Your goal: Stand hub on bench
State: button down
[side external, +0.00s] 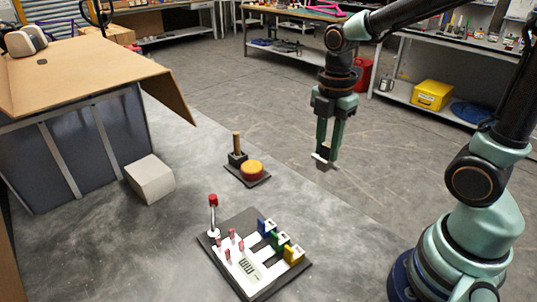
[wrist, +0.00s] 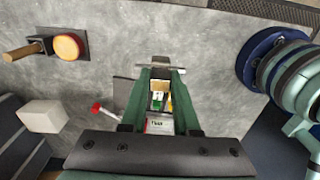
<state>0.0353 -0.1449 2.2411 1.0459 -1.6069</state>
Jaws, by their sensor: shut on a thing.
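The hub (side external: 324,163) looks like a small silver-grey piece with a pale end, held crosswise between the fingertips of my gripper (side external: 325,155). In the wrist view the hub (wrist: 140,68) shows as a thin pale bar across the tips of my gripper (wrist: 161,71), its ends sticking out past both fingers. My gripper is shut on it, fingers pointing down, with the hub held in the air. The grey bench (side external: 335,255) lies below and to the left in the side view. The middle of the hub is partly hidden by the fingers.
On the bench stand a board (side external: 285,278) with blue, green and yellow blocks, pink pegs and a red-knobbed lever (side external: 213,212), a dark base with a red-yellow button (side external: 252,168) and wooden handle, and a grey block (side external: 150,179). Bare bench lies between them.

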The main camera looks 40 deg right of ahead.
notch_tip(320, 180, down, 14)
jog(key=shift+f, duration=0.25)
dwell(0.3)
jog(key=c, duration=0.7)
grip_release()
jog(key=shift+f, duration=0.15)
jog(key=shift+o, duration=0.2)
